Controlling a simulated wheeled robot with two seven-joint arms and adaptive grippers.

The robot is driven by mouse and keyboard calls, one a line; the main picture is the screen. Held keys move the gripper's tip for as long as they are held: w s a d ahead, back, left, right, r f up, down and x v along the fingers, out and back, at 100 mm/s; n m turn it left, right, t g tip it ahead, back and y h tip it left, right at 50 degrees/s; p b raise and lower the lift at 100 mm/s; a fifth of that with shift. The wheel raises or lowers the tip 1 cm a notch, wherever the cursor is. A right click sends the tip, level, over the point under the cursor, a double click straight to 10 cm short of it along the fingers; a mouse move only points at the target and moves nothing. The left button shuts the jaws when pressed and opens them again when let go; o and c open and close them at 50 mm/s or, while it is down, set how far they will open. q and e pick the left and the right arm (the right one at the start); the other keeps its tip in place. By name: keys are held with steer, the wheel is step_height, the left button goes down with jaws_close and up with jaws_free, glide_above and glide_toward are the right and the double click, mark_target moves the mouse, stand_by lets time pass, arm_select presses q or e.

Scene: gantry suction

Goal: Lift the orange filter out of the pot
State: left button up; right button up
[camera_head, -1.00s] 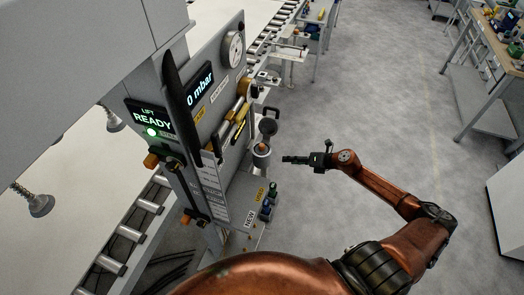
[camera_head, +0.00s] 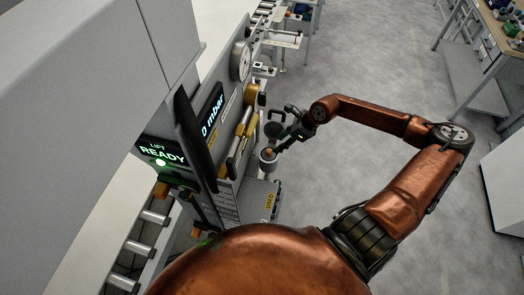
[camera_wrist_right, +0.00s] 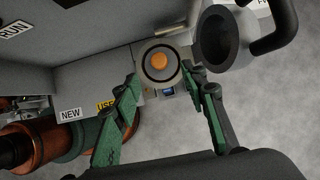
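The orange filter (camera_head: 268,152) shows as an orange top in the mouth of the small grey pot (camera_head: 267,165) on the front of the lift panel. In the right wrist view the round orange filter top (camera_wrist_right: 159,61) sits inside the pot's pale rim (camera_wrist_right: 143,56). My right gripper (camera_head: 282,143) is just above and to the right of the pot in the head view. In the right wrist view its green-padded fingers (camera_wrist_right: 161,78) are spread apart with nothing between them, tips near the pot's two sides. The filter's lower part is hidden in the pot. My left gripper is not in view.
A dark round cup-shaped part (camera_wrist_right: 216,38) with a black handle (camera_wrist_right: 272,28) stands close beside the pot. The lift panel (camera_head: 229,119) rises left of the pot; open floor (camera_head: 380,60) lies right.

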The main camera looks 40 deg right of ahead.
mark_target(270, 150)
steer(key=shift+w+a+f, duration=0.2)
steer(key=shift+f, duration=0.05)
steer(key=p+x, duration=0.1)
steer(key=x, duration=0.2)
steer(key=shift+a, duration=0.1)
steer(key=shift+p+x, duration=0.75)
steer(key=shift+x, duration=0.5)
steer(key=shift+w+a+f, duration=0.15)
steer(key=shift+w+f, duration=0.05)
steer(key=shift+f, duration=0.3)
steer(key=c, duration=0.5)
steer(key=shift+c, duration=1.1)
steer(key=c, duration=0.3)
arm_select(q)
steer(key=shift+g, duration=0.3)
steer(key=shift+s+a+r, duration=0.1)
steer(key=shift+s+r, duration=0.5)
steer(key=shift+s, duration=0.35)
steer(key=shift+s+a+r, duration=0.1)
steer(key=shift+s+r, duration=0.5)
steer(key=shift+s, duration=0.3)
arm_select(e)
jaws_close()
